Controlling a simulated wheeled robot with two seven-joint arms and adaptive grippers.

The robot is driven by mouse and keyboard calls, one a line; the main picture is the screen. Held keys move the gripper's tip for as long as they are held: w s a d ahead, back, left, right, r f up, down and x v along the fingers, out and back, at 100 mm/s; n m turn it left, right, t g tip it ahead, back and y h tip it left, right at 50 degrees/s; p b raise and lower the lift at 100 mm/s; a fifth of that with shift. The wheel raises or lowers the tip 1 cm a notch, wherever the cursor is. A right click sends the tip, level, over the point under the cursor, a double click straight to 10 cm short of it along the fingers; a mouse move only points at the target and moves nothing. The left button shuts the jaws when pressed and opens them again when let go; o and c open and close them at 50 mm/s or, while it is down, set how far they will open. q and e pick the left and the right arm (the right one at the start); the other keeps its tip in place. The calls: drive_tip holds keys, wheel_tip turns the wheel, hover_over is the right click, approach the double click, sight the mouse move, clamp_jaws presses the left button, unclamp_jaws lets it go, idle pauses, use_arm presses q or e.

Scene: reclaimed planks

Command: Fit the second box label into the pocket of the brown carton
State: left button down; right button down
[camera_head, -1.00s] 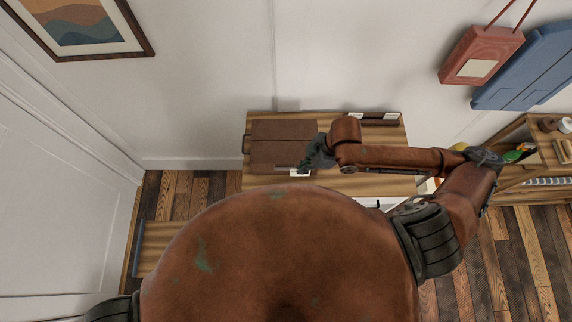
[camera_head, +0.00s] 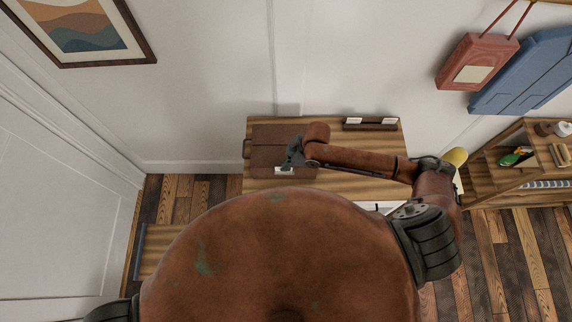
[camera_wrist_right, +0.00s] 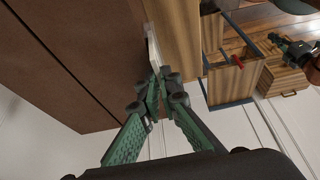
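The brown carton (camera_head: 270,133) lies on the wooden bench top, its lid split by a dark seam. It fills the upper left of the right wrist view (camera_wrist_right: 75,50). My right gripper (camera_head: 291,160) is at the carton's front side; its green fingers (camera_wrist_right: 157,85) are closed together on the white box label (camera_head: 284,170). The label shows edge-on as a thin white strip (camera_wrist_right: 152,46) along the carton's side. The pocket cannot be made out, nor whether the label is inside it. A dark gripper, apparently my left one (camera_wrist_right: 294,47), is far off at the right wrist view's edge.
A dark rack (camera_head: 370,124) with white cards stands at the back right of the bench (camera_head: 350,184). The bench is clear right of the carton. A wooden shelf unit (camera_head: 500,165) stands further right. A red bag (camera_head: 480,57) and a blue panel (camera_head: 525,70) hang on the wall.

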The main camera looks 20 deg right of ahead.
drive_tip(key=shift+f, duration=0.1)
drive_tip(key=c, duration=2.2)
unclamp_jaws()
drive_tip(key=shift+o, duration=0.2)
drive_tip(key=v, duration=1.2)
drive_tip(key=shift+b, duration=0.45)
